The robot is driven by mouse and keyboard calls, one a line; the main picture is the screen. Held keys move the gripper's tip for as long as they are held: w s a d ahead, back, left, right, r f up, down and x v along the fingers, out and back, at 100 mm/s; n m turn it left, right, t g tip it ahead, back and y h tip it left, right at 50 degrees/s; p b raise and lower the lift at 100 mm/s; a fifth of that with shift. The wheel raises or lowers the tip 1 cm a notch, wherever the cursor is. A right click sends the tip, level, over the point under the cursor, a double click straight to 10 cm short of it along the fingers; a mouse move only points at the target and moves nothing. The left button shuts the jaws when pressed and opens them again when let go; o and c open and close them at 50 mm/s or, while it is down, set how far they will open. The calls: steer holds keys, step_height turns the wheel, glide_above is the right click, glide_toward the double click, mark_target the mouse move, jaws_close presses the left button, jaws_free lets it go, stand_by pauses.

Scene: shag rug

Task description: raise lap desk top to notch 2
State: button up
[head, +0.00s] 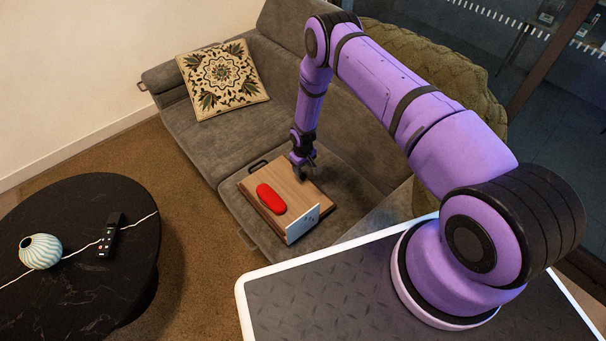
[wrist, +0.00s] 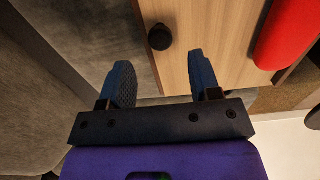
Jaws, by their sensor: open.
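The lap desk (head: 302,193) has a brown wooden top and lies on the grey sofa seat. A black handle (head: 258,164) shows at its far left edge. In the wrist view the wood top (wrist: 222,28) fills the upper middle, with a round black knob (wrist: 160,37) near its edge. My gripper (head: 303,172) is at the far right part of the desk. In the wrist view my gripper (wrist: 160,80) is open and empty, with the knob ahead of the gap between its fingers. I cannot tell whether either finger touches the desk.
A red case (head: 270,198) lies on the desk top and shows in the wrist view (wrist: 289,32). A white card (head: 302,223) stands at the desk's near edge. A patterned cushion (head: 222,79) rests on the sofa (head: 198,140). A black table (head: 75,285) stands left, with floor between.

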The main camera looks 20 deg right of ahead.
mark_target(303, 175)
steer(key=shift+f, duration=2.6)
jaws_close()
steer(key=shift+r, duration=0.1)
